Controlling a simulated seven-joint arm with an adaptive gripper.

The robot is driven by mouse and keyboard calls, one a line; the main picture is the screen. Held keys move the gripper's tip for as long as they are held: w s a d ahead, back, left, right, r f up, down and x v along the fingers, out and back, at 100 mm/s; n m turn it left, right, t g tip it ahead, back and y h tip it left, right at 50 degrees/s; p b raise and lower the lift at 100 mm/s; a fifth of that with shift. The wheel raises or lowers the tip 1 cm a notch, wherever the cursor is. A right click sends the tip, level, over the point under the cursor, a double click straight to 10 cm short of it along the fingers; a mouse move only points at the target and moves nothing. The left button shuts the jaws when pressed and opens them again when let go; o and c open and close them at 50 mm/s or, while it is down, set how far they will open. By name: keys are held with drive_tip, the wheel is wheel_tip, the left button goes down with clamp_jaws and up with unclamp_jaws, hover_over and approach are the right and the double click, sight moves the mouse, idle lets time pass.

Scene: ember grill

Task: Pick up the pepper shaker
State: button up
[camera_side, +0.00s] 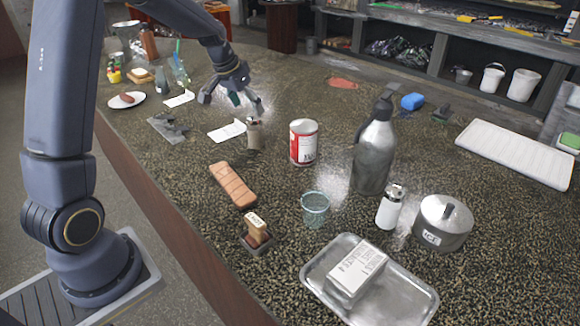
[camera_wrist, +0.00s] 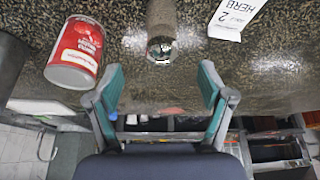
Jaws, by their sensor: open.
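A small shaker with a tan-grey body (camera_side: 254,137) and a shiny metal cap stands upright on the speckled counter; it appears to be the pepper shaker, though no label is readable. It also shows in the wrist view (camera_wrist: 161,22), centred just beyond the fingertips. My gripper (camera_side: 232,103) is open and empty, above and slightly left of this shaker in the side view. In the wrist view, the two green-lined fingers of my gripper (camera_wrist: 161,82) are spread wide, with the shaker in line with the gap but not between them. A white shaker with a metal cap (camera_side: 389,208) stands farther right.
A red-and-white can (camera_side: 304,142) stands right of the shaker and shows in the wrist view (camera_wrist: 76,53). A white card (camera_side: 227,131) lies close on its left, reading "HERB" in the wrist view (camera_wrist: 232,17). A metal bottle (camera_side: 373,155) stands farther right.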

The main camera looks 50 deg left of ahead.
sight(257, 127)
drive_tip(key=x, duration=0.9)
drive_tip(key=shift+a+f, duration=0.15)
drive_tip(key=shift+f, duration=0.25)
drive_tip(key=shift+c, duration=0.3)
drive_tip(key=c, duration=1.4)
